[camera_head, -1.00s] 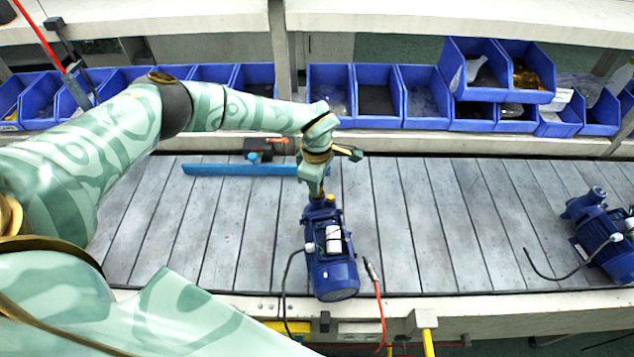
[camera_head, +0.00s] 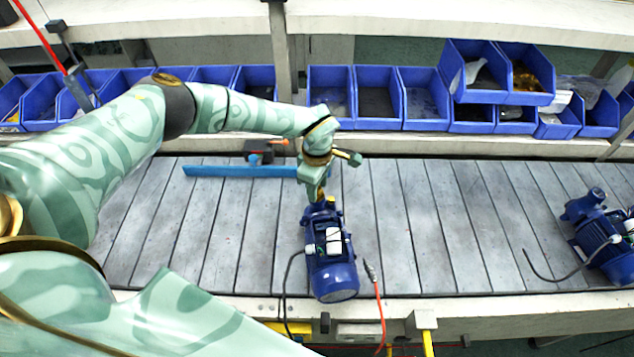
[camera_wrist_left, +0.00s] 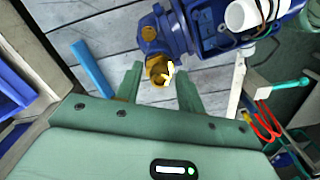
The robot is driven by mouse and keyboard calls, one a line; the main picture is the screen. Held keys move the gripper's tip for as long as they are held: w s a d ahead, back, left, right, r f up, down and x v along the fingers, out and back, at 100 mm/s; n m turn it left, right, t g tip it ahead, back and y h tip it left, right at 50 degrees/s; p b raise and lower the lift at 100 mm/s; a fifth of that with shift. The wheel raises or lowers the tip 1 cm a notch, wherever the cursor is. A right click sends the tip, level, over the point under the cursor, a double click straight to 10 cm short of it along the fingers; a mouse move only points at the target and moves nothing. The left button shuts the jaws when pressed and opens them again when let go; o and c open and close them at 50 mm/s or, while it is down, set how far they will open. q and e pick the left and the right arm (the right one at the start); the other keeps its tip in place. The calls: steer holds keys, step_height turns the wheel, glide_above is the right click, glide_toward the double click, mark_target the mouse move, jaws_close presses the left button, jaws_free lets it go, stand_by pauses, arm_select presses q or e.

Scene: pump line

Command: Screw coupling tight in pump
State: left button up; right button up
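The blue pump (camera_head: 331,265) stands on the grey slatted conveyor, its narrow end under my left gripper (camera_head: 317,192). In the left wrist view the pump body (camera_wrist_left: 215,30) is at the top right. The brass coupling (camera_wrist_left: 158,68) sits at the end of the pump's blue pipe part. My left gripper (camera_wrist_left: 160,85) is open, with one green finger on each side of the coupling. A narrow gap shows beside the coupling, so the fingers do not look closed on it. How deep the coupling sits in the pump cannot be told. My right gripper is not in view.
A second blue pump (camera_head: 602,238) with a cable stands at the right. A blue bar (camera_head: 240,171) lies behind, left of my gripper. Blue bins (camera_head: 375,95) line the back.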

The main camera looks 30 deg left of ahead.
arm_select(q)
steer(key=shift+r+n, duration=0.1)
steer(key=shift+n, duration=0.4)
steer(key=n+p, duration=0.1)
steer(key=n, duration=0.1)
steer(key=shift+r+n, duration=0.1)
steer(key=shift+n, duration=0.2)
steer(key=shift+n+p, duration=0.3)
steer(key=shift+n, duration=0.1)
